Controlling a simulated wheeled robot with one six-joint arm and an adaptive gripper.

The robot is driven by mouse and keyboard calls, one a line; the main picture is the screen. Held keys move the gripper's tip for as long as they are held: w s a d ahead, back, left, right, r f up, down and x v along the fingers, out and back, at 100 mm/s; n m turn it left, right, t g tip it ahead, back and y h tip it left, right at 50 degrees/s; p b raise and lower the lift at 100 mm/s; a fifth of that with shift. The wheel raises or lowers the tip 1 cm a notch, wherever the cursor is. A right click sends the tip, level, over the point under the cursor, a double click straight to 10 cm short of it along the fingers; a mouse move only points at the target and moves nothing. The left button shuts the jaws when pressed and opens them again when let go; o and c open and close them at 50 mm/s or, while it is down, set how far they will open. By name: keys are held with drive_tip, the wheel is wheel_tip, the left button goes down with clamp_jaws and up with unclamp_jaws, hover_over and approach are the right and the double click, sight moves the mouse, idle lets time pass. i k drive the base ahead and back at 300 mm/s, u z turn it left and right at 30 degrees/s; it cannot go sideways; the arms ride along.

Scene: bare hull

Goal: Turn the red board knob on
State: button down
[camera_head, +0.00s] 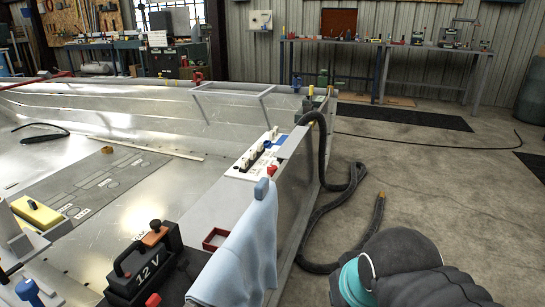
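A white board (238,174) lies on the hull's side ledge near the picture's middle. It carries a row of dark switches or sockets (256,153) and a small red knob (272,170) at its near right corner. The knob is too small to tell which way it is turned. My gripper is not in view. Dark, rounded parts with a teal ring at the bottom right look like links of my own arm, on the floor side of the hull and well apart from the board.
A blue cloth (245,245) hangs over the ledge, nearer than the board. A black 12 V battery (145,268) and a red tray (215,239) stand left of it. A thick black hose (322,222) runs over the hull edge to the floor. Open floor lies right.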

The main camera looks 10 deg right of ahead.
sight(271, 169)
drive_tip(key=z, duration=0.85)
drive_tip(key=i, duration=1.9)
drive_tip(key=u, duration=1.75)
